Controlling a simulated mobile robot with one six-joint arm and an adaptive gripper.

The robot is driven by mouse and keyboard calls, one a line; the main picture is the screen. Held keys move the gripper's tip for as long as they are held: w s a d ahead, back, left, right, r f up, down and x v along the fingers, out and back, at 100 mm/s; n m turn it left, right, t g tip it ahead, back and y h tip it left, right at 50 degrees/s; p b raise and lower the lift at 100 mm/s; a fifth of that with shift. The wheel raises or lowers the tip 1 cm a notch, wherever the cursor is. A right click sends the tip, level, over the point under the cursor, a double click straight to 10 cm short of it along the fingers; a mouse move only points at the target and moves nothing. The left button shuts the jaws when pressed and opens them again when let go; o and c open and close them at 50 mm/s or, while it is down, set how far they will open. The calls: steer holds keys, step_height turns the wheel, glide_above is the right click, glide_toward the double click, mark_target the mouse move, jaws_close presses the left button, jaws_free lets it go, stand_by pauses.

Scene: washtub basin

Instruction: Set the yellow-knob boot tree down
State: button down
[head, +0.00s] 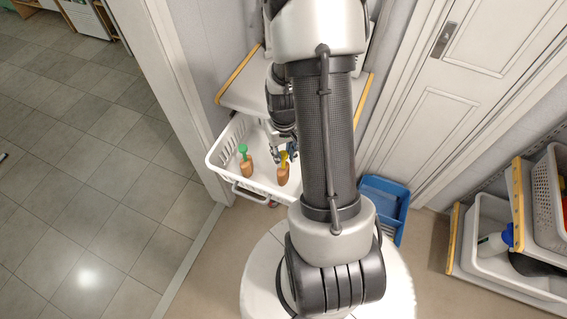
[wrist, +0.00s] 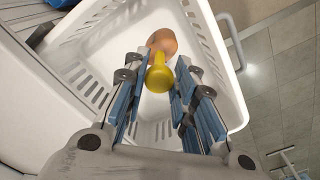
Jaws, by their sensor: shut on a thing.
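The yellow-knob boot tree (head: 283,172) has a brown wooden body and stands roughly upright inside the white basket (head: 222,158). In the wrist view its yellow knob (wrist: 157,77) lies between my blue-padded fingers, with the brown body (wrist: 163,42) beyond it. My gripper (wrist: 158,72) is shut on the knob. In the head view my gripper (head: 279,153) is at the tree's top, partly hidden by my arm. I cannot tell whether the tree's lower end touches the basket floor.
A green-knob boot tree (head: 246,163) stands in the basket to the left. A blue bin (head: 383,205) is on the floor to the right. A shelf with white tubs (head: 495,262) stands farther right.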

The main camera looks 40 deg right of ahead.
steer(key=shift+f+b, duration=0.7)
steer(key=shift+f, duration=1.5)
steer(key=shift+f, duration=0.25)
steer(key=c, duration=1.3)
jaws_free()
steer(key=shift+r, duration=0.15)
step_height(320, 180, up, 12)
steer(key=p, duration=0.4)
steer(key=shift+s+a, duration=0.1)
steer(key=shift+s, duration=0.05)
step_height(320, 180, up, 7)
steer(key=n, duration=0.1)
glide_above(284, 169)
steer(key=w+a, duration=0.1)
steer(key=a, duration=0.3)
steer(key=s+a+r+n+t, duration=0.2)
steer(key=s+a+r+t, duration=0.15)
steer(key=a+r, duration=0.85)
steer(key=shift+n+t, duration=0.35)
steer(key=shift+n, duration=0.45)
steer(key=s+a+r, duration=0.1)
steer(key=s, duration=0.1)
steer(key=s+a+r, duration=0.1)
steer(key=s+r, duration=0.1)
steer(key=s+a+r, duration=0.2)
steer(key=shift+s+a, duration=0.1)
steer(key=shift+s, duration=0.25)
